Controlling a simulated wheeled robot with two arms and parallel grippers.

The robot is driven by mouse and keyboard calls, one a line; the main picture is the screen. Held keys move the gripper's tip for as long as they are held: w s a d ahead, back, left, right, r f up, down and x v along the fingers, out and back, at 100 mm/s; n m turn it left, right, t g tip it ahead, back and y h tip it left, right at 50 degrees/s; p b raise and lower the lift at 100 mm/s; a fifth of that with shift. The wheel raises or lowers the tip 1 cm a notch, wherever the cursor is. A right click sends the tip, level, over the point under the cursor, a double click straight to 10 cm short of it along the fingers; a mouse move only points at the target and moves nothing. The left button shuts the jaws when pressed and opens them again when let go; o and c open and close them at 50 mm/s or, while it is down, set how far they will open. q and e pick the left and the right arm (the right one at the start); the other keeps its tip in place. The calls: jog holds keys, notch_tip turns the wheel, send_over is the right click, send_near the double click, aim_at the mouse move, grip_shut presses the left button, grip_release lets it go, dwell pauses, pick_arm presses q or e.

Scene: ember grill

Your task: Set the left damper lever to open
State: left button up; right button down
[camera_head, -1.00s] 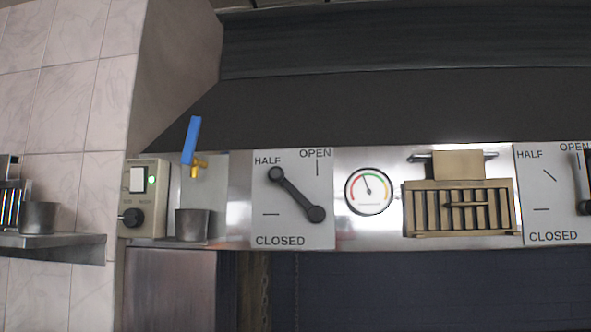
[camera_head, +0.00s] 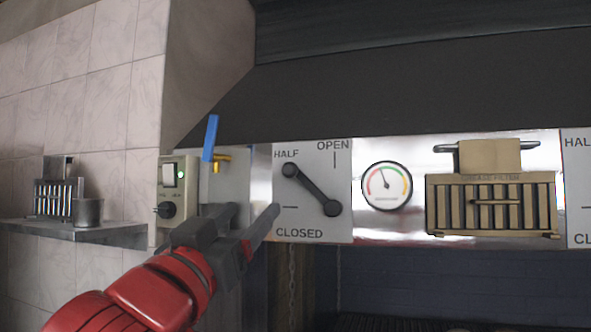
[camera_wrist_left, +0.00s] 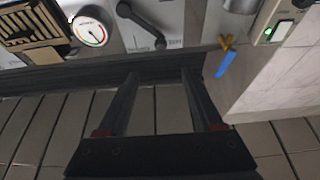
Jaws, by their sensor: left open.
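The left damper lever (camera_head: 311,189) is a dark bar on a white plate (camera_head: 310,152) marked HALF, OPEN and CLOSED. It slants from its lower-right end up to a knob at the upper left by the HALF label, covering the mark there. The OPEN and CLOSED ticks are uncovered. My left gripper (camera_head: 253,210) is open and empty, its fingertips at the plate's lower left, apart from the lever knob. The left wrist view is upside down; the lever (camera_wrist_left: 143,25) shows beyond the open fingers (camera_wrist_left: 158,75). My right gripper is in neither view.
A round gauge (camera_head: 387,187) and a tan slotted filter (camera_head: 491,205) are right of the plate. A blue-handled valve (camera_head: 210,138) and a switch box (camera_head: 172,190) are to its left. A wall shelf (camera_head: 75,231) holds a metal cup (camera_head: 88,212). Space before the lever looks clear.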

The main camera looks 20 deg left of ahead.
pick_arm(q)
jog(key=w+p, duration=0.1)
jog(key=p, duration=1)
send_near(288, 173)
jog(key=r, duration=0.1)
jog(key=p+x, duration=0.1)
jog(key=x, duration=0.2)
jog(key=p+x, duration=0.1)
jog(key=x, duration=0.2)
jog(key=f+p+x, duration=0.1)
jog(key=x, duration=0.2)
jog(key=shift+w+r, duration=0.1)
jog(key=shift+w, duration=0.25)
grip_shut()
